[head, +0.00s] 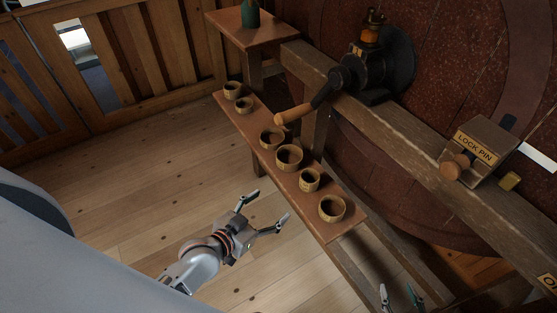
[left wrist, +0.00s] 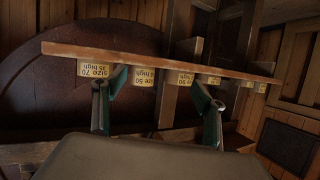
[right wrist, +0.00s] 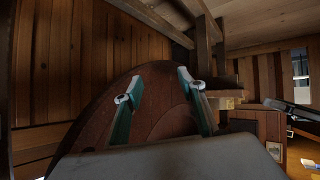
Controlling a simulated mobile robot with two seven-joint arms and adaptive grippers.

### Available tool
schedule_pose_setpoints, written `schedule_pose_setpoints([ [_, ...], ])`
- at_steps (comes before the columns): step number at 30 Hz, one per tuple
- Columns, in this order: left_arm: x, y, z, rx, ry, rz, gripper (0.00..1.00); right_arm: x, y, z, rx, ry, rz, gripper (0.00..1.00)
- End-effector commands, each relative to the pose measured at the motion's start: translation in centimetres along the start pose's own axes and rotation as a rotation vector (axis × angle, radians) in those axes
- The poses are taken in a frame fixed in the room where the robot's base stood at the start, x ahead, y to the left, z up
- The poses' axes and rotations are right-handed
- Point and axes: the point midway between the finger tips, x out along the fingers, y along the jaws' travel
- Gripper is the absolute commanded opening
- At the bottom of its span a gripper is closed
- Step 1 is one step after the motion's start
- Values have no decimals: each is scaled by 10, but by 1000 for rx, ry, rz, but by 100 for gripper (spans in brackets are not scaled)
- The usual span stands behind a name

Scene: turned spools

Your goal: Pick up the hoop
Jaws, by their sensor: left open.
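Several tan ring-like bands, with no single one marked as the hoop, stand in a row on a narrow wooden shelf (head: 256,124). The nearest band (head: 333,218) is at the shelf's near end; a wide band (head: 289,165) is near the middle. In the left wrist view the picture is upside down and labelled bands, such as a "size 70" band (left wrist: 97,69), show along the shelf edge (left wrist: 160,61). My left gripper (head: 266,209) is open and empty, left of the shelf's near end, apart from the bands. My right gripper (head: 400,292) is open and empty at the bottom edge.
A crank with a wooden handle (head: 294,114) reaches over the shelf. A thick beam (head: 410,125) with a "LOCK PIN" block (head: 485,143) runs behind it, before a large reddish wheel (head: 460,60). A small table (head: 230,28) holds a green bottle (head: 250,14). The floor at left is clear.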

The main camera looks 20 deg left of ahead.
Motion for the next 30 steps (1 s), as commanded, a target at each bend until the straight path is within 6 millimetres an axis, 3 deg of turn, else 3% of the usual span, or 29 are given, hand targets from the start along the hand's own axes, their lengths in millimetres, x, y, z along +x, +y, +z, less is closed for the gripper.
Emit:
schedule_pose_setpoints([
  [1,21,-6,5,-10,38,1,71,9,-3,23,-3,-14,0,40],
  [3,44,-17,-5,-25,98,-2,71,14,-5,39,-7,-25,1,40],
  [6,72,-34,-16,-46,173,-12,71,18,-10,66,-12,-52,-4,40],
  [10,95,-52,-28,-70,239,-30,71,22,-14,88,-20,-82,-7,40],
  [16,110,-67,-40,-86,285,-47,71,25,-14,91,-24,-80,-6,40],
  [23,130,-70,-52,-88,295,-51,71,26,-11,81,-26,-62,-2,40],
  [30,157,-71,-56,-90,293,-50,71,29,-11,84,-27,-64,-4,40],
])
